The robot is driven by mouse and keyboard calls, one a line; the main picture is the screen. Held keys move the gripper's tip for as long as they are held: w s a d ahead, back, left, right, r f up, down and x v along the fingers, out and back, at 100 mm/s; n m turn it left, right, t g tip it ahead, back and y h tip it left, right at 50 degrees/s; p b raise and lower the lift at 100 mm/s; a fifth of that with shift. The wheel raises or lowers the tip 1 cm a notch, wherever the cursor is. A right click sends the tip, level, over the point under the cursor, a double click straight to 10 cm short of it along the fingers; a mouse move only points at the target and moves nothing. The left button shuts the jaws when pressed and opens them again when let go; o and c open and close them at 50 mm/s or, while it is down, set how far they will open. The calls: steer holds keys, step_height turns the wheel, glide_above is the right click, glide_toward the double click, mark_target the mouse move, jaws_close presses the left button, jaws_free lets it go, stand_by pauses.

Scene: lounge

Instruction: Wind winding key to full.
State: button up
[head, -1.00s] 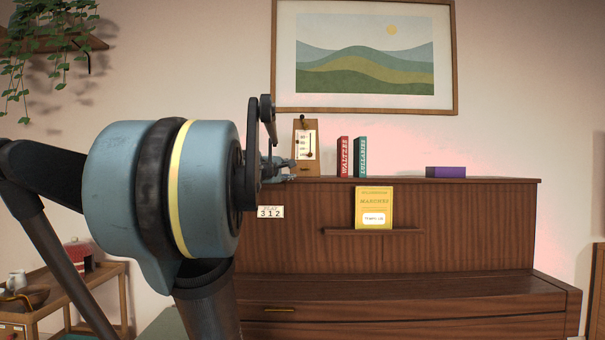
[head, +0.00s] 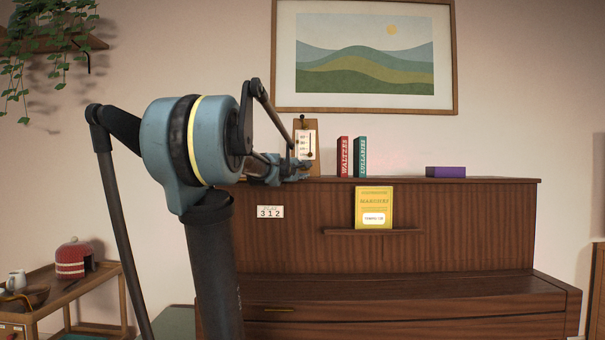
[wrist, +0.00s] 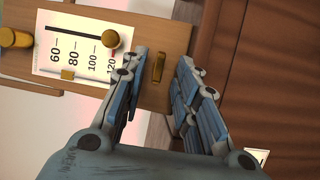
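The winding key (wrist: 158,68) is a small brass piece on the face of the wooden metronome (wrist: 175,38), below its scale in the wrist view. The metronome (head: 298,126) stands upright on top of the piano in the head view, its lower part partly covered by my gripper (head: 300,172). In the wrist view my gripper (wrist: 163,61) is open. Its two fingers lie on either side of the key, with visible gaps. The key is hidden in the head view. The metronome's white scale (wrist: 82,50) carries a dark rod with a brass ball.
Red and green books (head: 352,156) stand right of the metronome on the piano top (head: 400,180). A purple box (head: 446,172) lies farther right. A yellow book (head: 374,207) rests on the music ledge. A trolley (head: 90,272) stands at lower left.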

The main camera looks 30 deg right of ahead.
steer(key=shift+x, duration=1)
jaws_close()
steer(key=shift+s+d, duration=0.1)
steer(key=shift+d, duration=0.05)
